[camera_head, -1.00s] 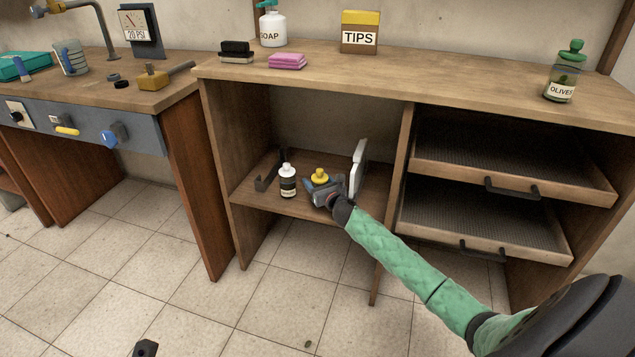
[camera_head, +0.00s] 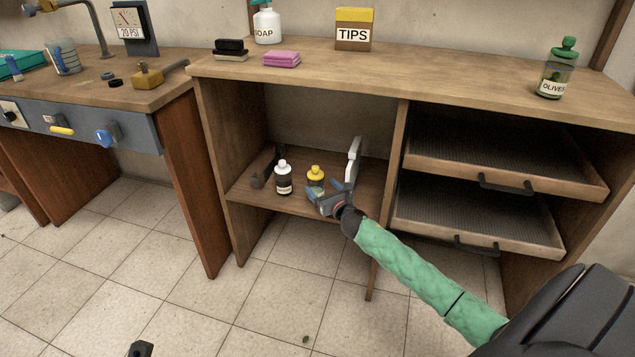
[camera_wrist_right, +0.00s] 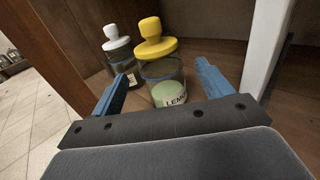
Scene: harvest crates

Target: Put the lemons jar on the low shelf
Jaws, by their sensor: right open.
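The lemons jar (camera_head: 316,175) has a yellow lid and stands upright on the low shelf (camera_head: 260,196) of the cabinet. In the right wrist view the lemons jar (camera_wrist_right: 156,47) shows clear glass and a label partly reading "LEM". My right gripper (camera_head: 323,191) is open in front of the jar. In the wrist view the right gripper (camera_wrist_right: 162,74) has its blue fingers spread left and right of the jar's near side, with visible gaps.
An olives jar (camera_head: 556,72) stands on the top.

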